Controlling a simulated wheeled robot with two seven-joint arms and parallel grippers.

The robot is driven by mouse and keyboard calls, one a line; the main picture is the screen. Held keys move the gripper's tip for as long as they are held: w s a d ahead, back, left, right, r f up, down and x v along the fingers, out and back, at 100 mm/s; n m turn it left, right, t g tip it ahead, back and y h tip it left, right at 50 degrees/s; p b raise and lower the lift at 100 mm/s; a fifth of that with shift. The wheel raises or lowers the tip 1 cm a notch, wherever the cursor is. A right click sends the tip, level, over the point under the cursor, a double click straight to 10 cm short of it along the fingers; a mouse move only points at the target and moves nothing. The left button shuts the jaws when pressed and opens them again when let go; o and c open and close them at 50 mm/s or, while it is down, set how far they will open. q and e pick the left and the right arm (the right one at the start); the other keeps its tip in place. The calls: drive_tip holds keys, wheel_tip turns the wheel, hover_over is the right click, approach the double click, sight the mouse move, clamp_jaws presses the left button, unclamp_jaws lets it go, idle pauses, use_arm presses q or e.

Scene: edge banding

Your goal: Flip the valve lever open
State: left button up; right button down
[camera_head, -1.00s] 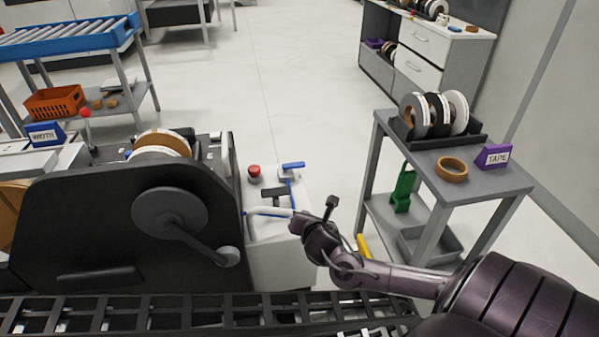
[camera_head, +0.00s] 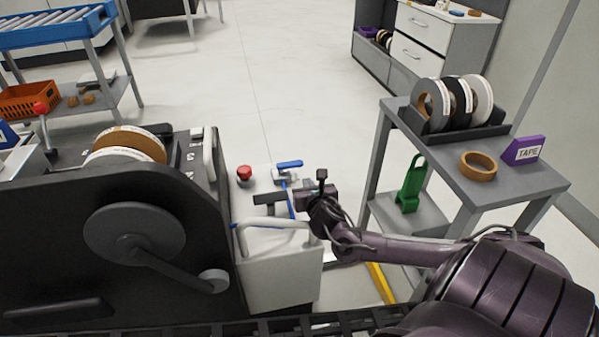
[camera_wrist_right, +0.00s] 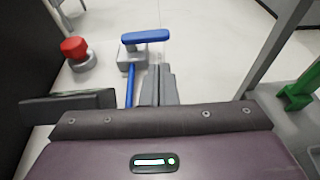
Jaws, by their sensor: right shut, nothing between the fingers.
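The valve has a blue lever (camera_head: 289,164) on a grey metal body (camera_head: 284,178), standing on the light box beside the black machine. In the right wrist view the blue lever (camera_wrist_right: 146,37) lies crosswise on top of the valve body (camera_wrist_right: 131,58), and a blue hose (camera_wrist_right: 130,88) runs from it toward me. My right gripper (camera_head: 303,194) is just in front of the valve on the near side. Its fingers (camera_wrist_right: 158,82) are shut and empty, pointing toward the valve with a small apparent gap below the lever. My left gripper is out of view.
A red button (camera_head: 244,174) stands left of the valve. A dark bar (camera_head: 268,198) and a white curved handle (camera_head: 275,223) are close to my right gripper. The black machine (camera_head: 60,240) is on the left. A grey cart (camera_head: 515,196) with tape rolls stands right.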

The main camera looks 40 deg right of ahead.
sight(290, 168)
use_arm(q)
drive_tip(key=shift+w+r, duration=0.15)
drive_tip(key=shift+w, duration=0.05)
use_arm(e)
drive_tip(key=shift+f, duration=0.2)
